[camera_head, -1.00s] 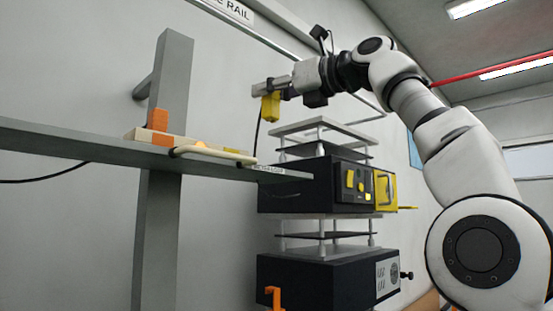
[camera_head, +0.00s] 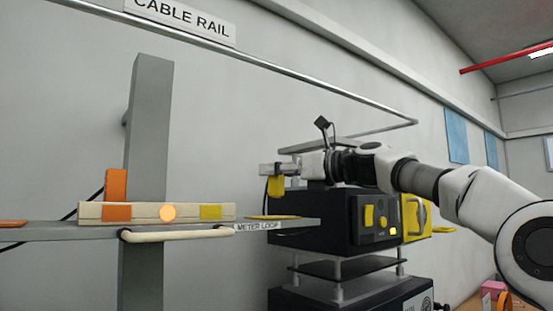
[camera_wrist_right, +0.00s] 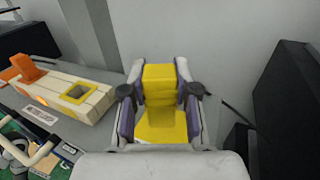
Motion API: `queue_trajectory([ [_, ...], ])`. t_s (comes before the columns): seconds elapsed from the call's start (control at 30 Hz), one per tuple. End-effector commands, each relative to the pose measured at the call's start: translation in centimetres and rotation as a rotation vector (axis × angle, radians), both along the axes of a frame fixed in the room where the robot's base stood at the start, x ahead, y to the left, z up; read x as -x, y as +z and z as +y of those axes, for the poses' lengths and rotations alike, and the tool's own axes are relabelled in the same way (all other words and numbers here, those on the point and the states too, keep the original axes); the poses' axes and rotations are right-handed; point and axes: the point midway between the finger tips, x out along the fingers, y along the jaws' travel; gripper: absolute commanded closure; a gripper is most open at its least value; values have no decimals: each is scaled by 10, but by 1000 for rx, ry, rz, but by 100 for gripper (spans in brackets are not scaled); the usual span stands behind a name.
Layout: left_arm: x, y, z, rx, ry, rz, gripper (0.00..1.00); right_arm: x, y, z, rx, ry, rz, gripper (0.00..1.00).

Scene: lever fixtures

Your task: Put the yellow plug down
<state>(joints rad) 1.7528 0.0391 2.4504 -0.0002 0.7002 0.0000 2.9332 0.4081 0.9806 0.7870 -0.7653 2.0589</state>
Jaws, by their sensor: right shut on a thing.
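The yellow plug (camera_head: 276,186) is held in my right gripper (camera_head: 270,169), near the right end of the grey shelf (camera_head: 70,231). In the right wrist view the plug (camera_wrist_right: 159,84) stands between the two fingers of the right gripper (camera_wrist_right: 160,100), which are shut on it. A flat yellow pad (camera_head: 272,217) lies on the shelf end below the plug. The wrist view shows yellow pad surface (camera_wrist_right: 160,128) under the plug; whether they touch is unclear. My left gripper is not in view.
A cream block (camera_head: 155,213) on the shelf carries an upright orange plug (camera_head: 116,184), a lit round lamp and a yellow-framed socket (camera_wrist_right: 80,93). A cream handle (camera_head: 175,235) runs along the shelf front. A black unit (camera_head: 345,215) stands right of the shelf.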

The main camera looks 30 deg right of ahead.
Motion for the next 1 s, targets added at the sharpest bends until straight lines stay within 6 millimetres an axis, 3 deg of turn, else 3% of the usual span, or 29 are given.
queue_trajectory([
  [0.1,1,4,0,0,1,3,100,-13,-5,-10,1,-1,0,100],
  [0.3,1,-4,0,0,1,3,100,-13,-38,-10,0,0,0,100],
  [0.67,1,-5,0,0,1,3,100,-13,-44,-10,2,0,-1,100],
  [0.7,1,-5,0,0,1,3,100,-13,-43,-10,3,0,-1,60],
  [0.73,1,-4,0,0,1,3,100,-13,-43,-10,3,0,-1,50],
  [0.77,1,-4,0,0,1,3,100,-13,-43,-10,2,0,-1,46],
  [1.0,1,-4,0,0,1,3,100,-13,-43,-10,2,0,-1,46],
])
